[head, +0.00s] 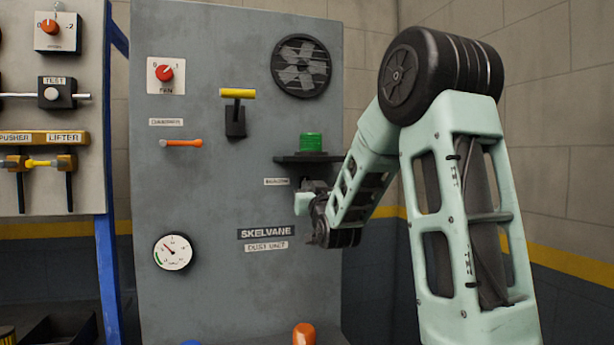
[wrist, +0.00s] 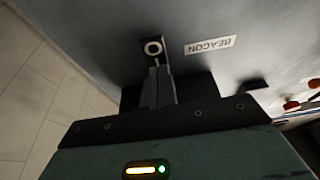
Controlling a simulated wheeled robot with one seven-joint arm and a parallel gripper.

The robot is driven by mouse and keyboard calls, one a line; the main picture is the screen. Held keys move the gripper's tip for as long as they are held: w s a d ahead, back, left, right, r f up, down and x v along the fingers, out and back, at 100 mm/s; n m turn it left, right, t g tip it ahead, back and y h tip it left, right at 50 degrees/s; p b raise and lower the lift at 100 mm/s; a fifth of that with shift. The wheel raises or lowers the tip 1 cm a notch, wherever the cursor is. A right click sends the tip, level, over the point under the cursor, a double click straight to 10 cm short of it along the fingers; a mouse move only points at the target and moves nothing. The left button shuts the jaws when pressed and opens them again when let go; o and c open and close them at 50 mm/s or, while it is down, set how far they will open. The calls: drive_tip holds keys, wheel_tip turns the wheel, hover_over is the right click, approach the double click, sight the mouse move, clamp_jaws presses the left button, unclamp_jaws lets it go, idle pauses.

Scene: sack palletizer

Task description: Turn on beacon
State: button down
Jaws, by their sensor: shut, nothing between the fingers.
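The green beacon (head: 311,141) stands upright on a small black shelf on the grey panel; I cannot tell whether it is lit. A white label reading BEACON (wrist: 210,45) shows upside down in the wrist view. Beside it is a small switch (wrist: 153,47) with a pale ring on a dark plate. My gripper (wrist: 157,72) is shut and empty, its fingertips close to the switch; I cannot tell whether they touch it. In the head view my gripper is just below the beacon's shelf, where the arm hides the switch.
The grey panel (head: 215,215) also carries a red fan knob (head: 165,73), a yellow-handled lever (head: 237,94), an orange handle (head: 185,143), a round gauge (head: 173,252) and a round vent (head: 301,66). Another control panel (head: 85,105) stands at the left.

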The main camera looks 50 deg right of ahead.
drive_tip(key=shift+w+d+r, duration=0.25)
drive_tip(key=shift+w+d, duration=0.1)
drive_tip(key=shift+w, duration=0.25)
drive_tip(key=shift+p, duration=0.3)
drive_tip(key=shift+w+r+y+p, duration=0.15)
drive_tip(key=shift+r+y+p, duration=0.15)
drive_tip(key=shift+r+p, duration=0.2)
drive_tip(key=shift+f+g, duration=0.3)
drive_tip(key=shift+f, duration=0.1)
drive_tip(key=shift+f+b, duration=0.1)
drive_tip(key=shift+b, duration=0.35)
